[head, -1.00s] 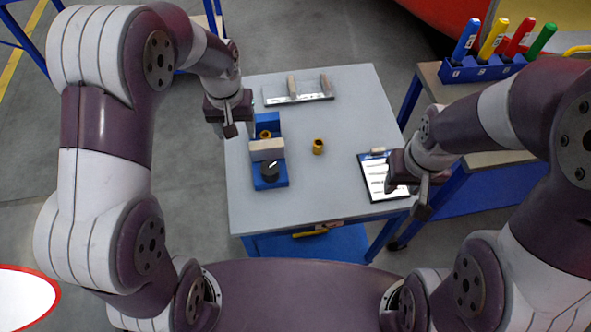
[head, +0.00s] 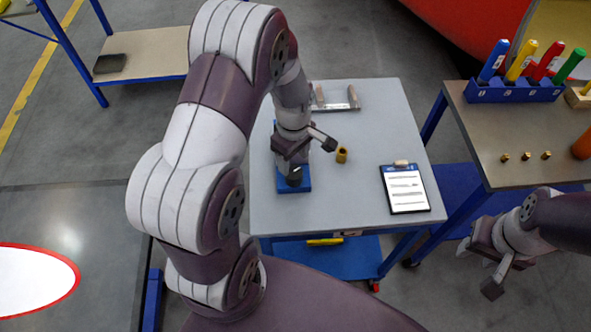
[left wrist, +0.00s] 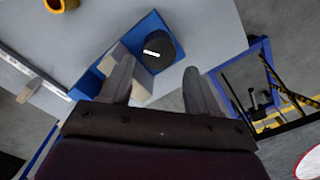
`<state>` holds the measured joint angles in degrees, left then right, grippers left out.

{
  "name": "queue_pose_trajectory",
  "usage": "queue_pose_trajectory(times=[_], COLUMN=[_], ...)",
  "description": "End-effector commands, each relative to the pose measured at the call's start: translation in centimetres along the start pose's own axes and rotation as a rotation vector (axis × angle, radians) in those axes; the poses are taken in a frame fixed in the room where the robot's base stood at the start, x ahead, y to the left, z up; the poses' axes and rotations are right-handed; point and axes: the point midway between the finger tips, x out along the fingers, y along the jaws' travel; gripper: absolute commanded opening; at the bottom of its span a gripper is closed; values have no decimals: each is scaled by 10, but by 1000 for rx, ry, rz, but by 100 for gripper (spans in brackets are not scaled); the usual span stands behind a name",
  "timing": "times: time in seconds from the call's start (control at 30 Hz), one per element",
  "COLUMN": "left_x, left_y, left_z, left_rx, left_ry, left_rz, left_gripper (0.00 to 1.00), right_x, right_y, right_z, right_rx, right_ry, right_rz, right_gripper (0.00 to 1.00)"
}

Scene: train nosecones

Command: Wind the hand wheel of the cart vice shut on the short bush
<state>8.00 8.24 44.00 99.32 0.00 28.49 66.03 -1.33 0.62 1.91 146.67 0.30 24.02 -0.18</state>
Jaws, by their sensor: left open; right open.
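The cart vice (head: 303,186) is a blue block on the grey table, largely hidden by my left arm in the head view. Its black hand wheel (head: 295,177) shows just below my left gripper (head: 308,158). In the left wrist view, the wheel (left wrist: 160,51) with a white mark lies just beyond the two open fingers (left wrist: 157,82), beside a beige jaw block (left wrist: 126,67). The fingers appear empty. A brass bush (head: 342,155) stands loose on the table, right of the vice. Any bush inside the vice is hidden now. My right gripper (head: 480,268) is open and empty, off the table.
A clipboard (head: 405,189) lies at the table's right. A metal rack with upright posts (head: 338,107) is at the back. A side bench (head: 470,125) holds a blue holder with coloured handles (head: 515,90) and several small brass pieces. The table's front middle is clear.

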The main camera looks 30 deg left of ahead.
Motion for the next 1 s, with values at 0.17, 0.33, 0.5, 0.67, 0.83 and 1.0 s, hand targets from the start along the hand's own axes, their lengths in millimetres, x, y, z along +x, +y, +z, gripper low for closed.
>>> queue_pose_trajectory(times=[0.17, 0.33, 0.5, 0.67, 0.83, 1.0], left_x=[41, 64, 70, 70, 70, 69], left_y=[0, 0, 1, 1, 0, 0], left_z=[0, 0, 0, 0, 0, 0], left_rx=[1, 2, 2, 2, 2, 11], left_ry=[-1, -1, 1, 1, 1, 1], left_rz=[-3, -1, 2, 2, 1, 1], left_gripper=[61, 61, 61, 58, 21, 21], right_x=[-7, -9, -8, -8, -8, -9], right_y=[0, 0, 0, 0, 0, 0], right_z=[-1, -1, -1, -1, -1, -1], right_rx=[0, 0, 0, 0, 0, 0], right_ry=[0, 0, 0, 0, 0, 0], right_rz=[0, 0, 0, 0, 0, 0], right_gripper=[43, 43, 43, 43, 43, 43])
